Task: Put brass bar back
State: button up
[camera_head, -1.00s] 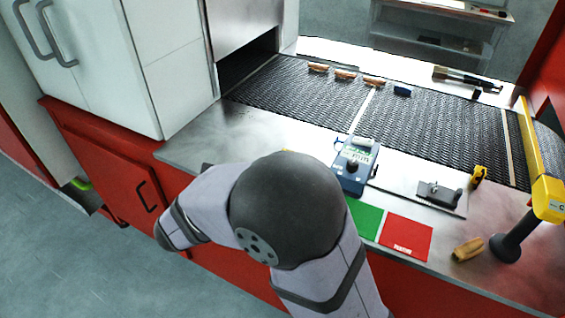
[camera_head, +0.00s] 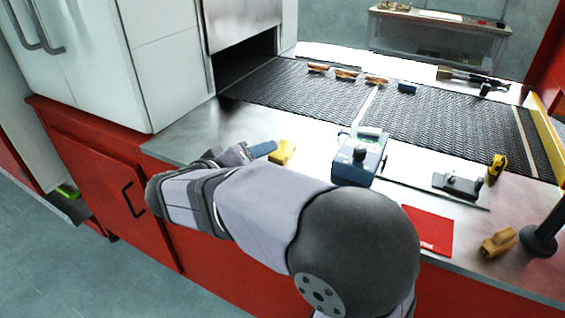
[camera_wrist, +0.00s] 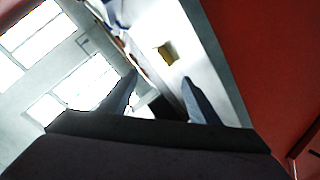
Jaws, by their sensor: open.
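A yellow, brass-coloured bar (camera_head: 282,152) lies on the steel counter in front of the belt, left of the blue instrument. It also shows in the wrist view as a small yellow block (camera_wrist: 167,53), beyond the fingertips. My gripper (camera_head: 258,151) is at the left of the bar in the head view, partly hidden by my own wrist; a blue finger shows close beside the bar. In the wrist view my gripper (camera_wrist: 160,82) has its two fingers wide apart with nothing between them.
The blue instrument (camera_head: 357,165) stands right of the bar. A red mat (camera_head: 430,230), a tan block (camera_head: 498,242), a grey device (camera_head: 457,186) and a black post (camera_head: 540,238) stand further right. Several brown pieces (camera_head: 346,74) lie on the mesh belt (camera_head: 300,95). Counter left of the bar is clear.

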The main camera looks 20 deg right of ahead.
aim_at(282, 150)
jog(key=m+b, duration=0.1)
jog(key=m, duration=0.3)
jog(key=d+f+m+b, duration=0.1)
jog(key=m, duration=0.1)
jog(key=shift+w+f+b, duration=0.1)
jog(key=shift+b, duration=0.25)
jog(key=m, duration=0.1)
jog(key=m+b, duration=0.1)
jog(key=m, duration=0.1)
jog(key=shift+d+m, duration=0.3)
jog(key=shift+p+x, duration=0.9)
jog(key=shift+x, duration=2.75)
jog(key=shift+d, duration=0.15)
jog(key=shift+c, duration=0.3)
grip_shut()
jog(key=shift+r, duration=0.2)
notch_tip(282, 150, up, 10)
